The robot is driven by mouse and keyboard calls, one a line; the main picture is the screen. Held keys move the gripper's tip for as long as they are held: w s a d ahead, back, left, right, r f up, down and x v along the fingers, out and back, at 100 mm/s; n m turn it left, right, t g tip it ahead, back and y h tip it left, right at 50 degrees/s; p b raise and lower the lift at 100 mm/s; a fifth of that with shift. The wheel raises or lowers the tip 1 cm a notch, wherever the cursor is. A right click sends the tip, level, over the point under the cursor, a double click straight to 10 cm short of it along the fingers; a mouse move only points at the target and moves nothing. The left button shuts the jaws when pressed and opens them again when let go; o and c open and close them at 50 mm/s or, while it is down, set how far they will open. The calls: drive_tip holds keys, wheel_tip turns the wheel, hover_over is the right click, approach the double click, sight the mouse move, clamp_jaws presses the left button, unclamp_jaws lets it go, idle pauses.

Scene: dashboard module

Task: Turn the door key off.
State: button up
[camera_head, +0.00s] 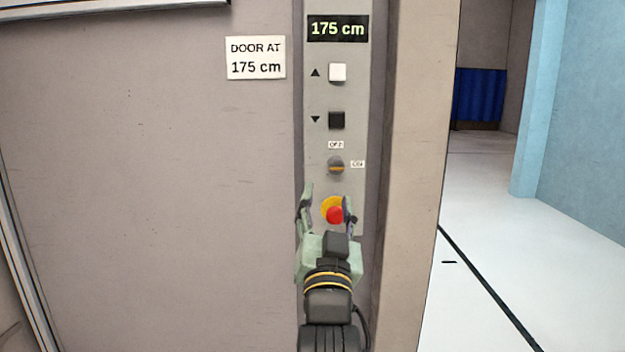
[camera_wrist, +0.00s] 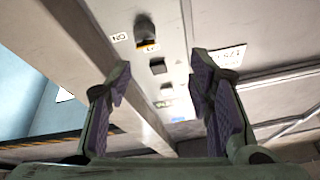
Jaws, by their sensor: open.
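The door key (camera_head: 336,166) is a round grey switch with a yellow band lying about level, on the upright control panel (camera_head: 318,225). An OFF label (camera_head: 336,145) is above it and an ON label (camera_head: 357,164) to its right; the band lines up with ON. In the wrist view the key (camera_wrist: 146,30) is at the top, beyond the fingertips. My gripper (camera_head: 327,198) is open and empty, below the key in the head view. Its fingers appear on either side of the red stop button (camera_head: 335,215); I cannot tell whether they touch the panel.
A white button (camera_head: 338,72) and a black button (camera_head: 336,119) sit above the key, under a 175 cm display (camera_head: 338,28). A "DOOR AT 175 cm" sign (camera_head: 256,57) is to the left. A beige post (camera_head: 415,150) stands right of the panel, with open floor beyond.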

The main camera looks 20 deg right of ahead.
sight(337, 169)
drive_tip(key=shift+m+h, duration=0.3)
drive_tip(key=x, duration=0.3)
drive_tip(key=d+p+x, duration=0.1)
drive_tip(key=x, duration=0.3)
drive_tip(key=d+f+p+x, duration=0.1)
drive_tip(key=x, duration=0.2)
drive_tip(key=shift+w+r, duration=0.1)
drive_tip(key=shift+c, duration=0.6)
clamp_jaws()
